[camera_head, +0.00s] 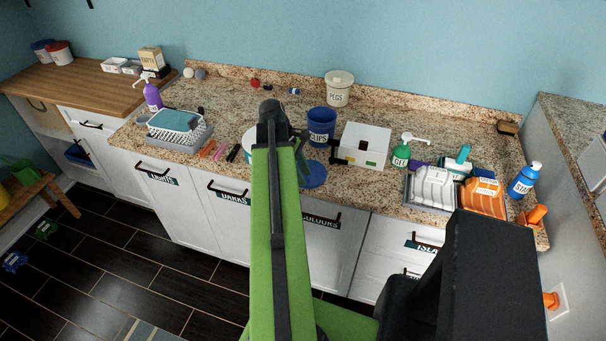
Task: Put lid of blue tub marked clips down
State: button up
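The blue tub marked CLIPS (321,126) stands upright on the granite counter, in the middle of the view. It looks open at the top. A round blue lid (314,175) shows in front of the tub, near the counter's front edge, apart from the tub. My green arm reaches up from below and covers the area left of the tub. My gripper (302,162) shows only as dark parts beside the arm, close to the lid's left side. I cannot tell whether its fingers are open or shut, or whether the lid is held or resting on the counter.
A white box (364,146) stands right of the tub, and a lidded PEGS tub (338,89) behind it. A green pump bottle (401,154) and a tray (430,188) are further right. The granite counter (290,107) has bare room behind.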

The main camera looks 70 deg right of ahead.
jog(key=shift+r, duration=0.25)
jog(key=p+v, duration=1.1)
jog(key=shift+w+r, duration=0.15)
jog(key=shift+r, duration=0.25)
